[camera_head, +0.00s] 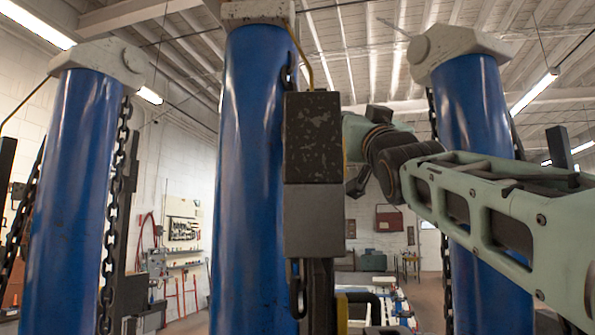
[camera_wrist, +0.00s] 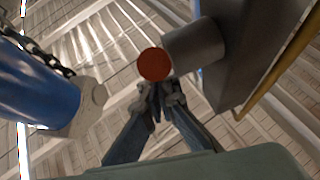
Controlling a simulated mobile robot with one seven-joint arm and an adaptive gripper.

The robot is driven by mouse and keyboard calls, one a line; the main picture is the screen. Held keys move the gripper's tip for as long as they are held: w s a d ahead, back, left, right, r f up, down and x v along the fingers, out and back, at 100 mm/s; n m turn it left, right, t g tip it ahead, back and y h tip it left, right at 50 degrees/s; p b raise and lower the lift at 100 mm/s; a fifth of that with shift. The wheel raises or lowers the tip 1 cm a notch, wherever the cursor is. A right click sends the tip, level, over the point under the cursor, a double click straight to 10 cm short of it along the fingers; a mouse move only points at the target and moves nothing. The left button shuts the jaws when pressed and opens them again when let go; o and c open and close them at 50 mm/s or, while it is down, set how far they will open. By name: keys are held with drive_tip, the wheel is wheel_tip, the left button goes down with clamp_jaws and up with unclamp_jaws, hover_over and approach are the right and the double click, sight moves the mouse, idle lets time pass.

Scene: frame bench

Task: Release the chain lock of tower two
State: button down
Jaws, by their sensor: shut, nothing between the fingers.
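Three blue towers stand in the head view: left (camera_head: 70,190), middle (camera_head: 250,180) and right (camera_head: 482,130). No number shows on them. A dark box with a worn top and grey lower part (camera_head: 314,215) is in front of the middle tower, by its chain (camera_head: 297,285). In the wrist view, a grey cylinder (camera_wrist: 193,47) with a red round end (camera_wrist: 153,64) projects from a grey box (camera_wrist: 235,60). My gripper (camera_wrist: 158,92) is shut and empty, its fingertips close to the red end; contact cannot be told. In the head view the dark box partly hides my gripper.
Chains hang beside the left tower (camera_head: 115,210) and right tower (camera_head: 446,280). A yellow cable (camera_wrist: 285,62) runs along the grey box in the wrist view. My arm comes in from the right, before the right tower. Wall tools and benches are far behind.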

drive_tip(key=shift+w+f+g+h+p, duration=0.1)
drive_tip(key=shift+w+g+h+p, duration=0.1)
drive_tip(key=shift+g+h+p, duration=0.1)
idle(0.4)
drive_tip(key=shift+s+r, duration=0.15)
drive_tip(key=shift+r, duration=0.25)
drive_tip(key=shift+s+d+r+p, duration=0.1)
drive_tip(key=shift+s+r+p, duration=0.25)
drive_tip(key=shift+r+p, duration=0.2)
drive_tip(key=shift+s+d+r+p, duration=0.1)
drive_tip(key=shift+s+r+p, duration=0.3)
drive_tip(key=shift+r, duration=0.25)
drive_tip(key=s+r+b, duration=0.1)
drive_tip(key=s+b, duration=0.2)
drive_tip(key=s, duration=0.7)
drive_tip(key=shift+s+d+r, duration=0.2)
drive_tip(key=shift+d+r, duration=0.05)
drive_tip(key=shift+r, duration=0.05)
